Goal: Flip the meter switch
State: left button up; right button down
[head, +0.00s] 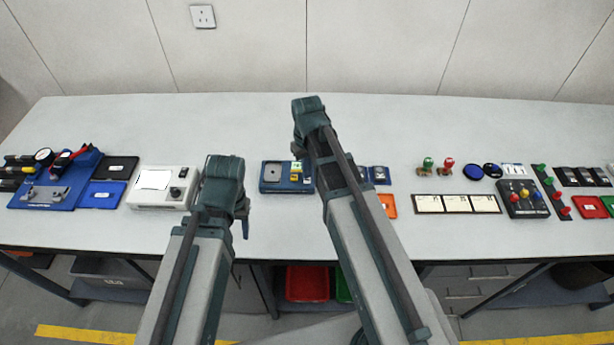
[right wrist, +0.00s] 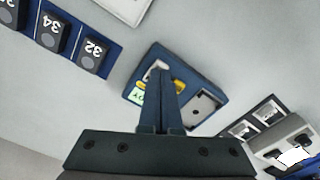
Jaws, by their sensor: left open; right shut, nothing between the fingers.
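A blue boxed device (head: 270,186) with a grey plate, yellow parts and a green label sits mid-table; it also shows in the right wrist view (right wrist: 205,78). A white boxed unit (head: 150,200) with a pale panel and a dark knob stands to its left. I cannot tell for sure which is the meter, and no switch lever is clear. My right gripper (right wrist: 158,72) is shut and empty, its tips over the blue device's yellow part; contact cannot be told. My left gripper (head: 245,226) is open, between the white unit and the blue device, near the front.
An orange tray (head: 388,204), a card strip (head: 455,204) and a control box with coloured knobs (head: 523,199) lie to the right. A blue fixture board (head: 50,190) is far left. The table's back strip is clear.

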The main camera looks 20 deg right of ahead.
aim_at(306, 181)
pick_arm(q)
jog(key=shift+f+b, duration=0.9)
pick_arm(e)
jog(key=shift+f, duration=0.85)
pick_arm(q)
jog(key=shift+r, duration=0.1)
pick_arm(e)
notch_tip(306, 181, up, 7)
jog(key=p, duration=0.7)
pick_arm(q)
notch_tip(306, 181, up, 7)
pick_arm(e)
jog(key=shift+s+a, duration=0.15)
pick_arm(q)
jog(key=shift+f+b, duration=0.5)
jog(key=shift+f, duration=0.1)
pick_arm(e)
jog(key=s+a+n+h, duration=0.1)
jog(key=s+a, duration=0.9)
jog(key=s, duration=0.4)
jog(key=shift+f, duration=0.45)
jog(key=shift+a, duration=0.1)
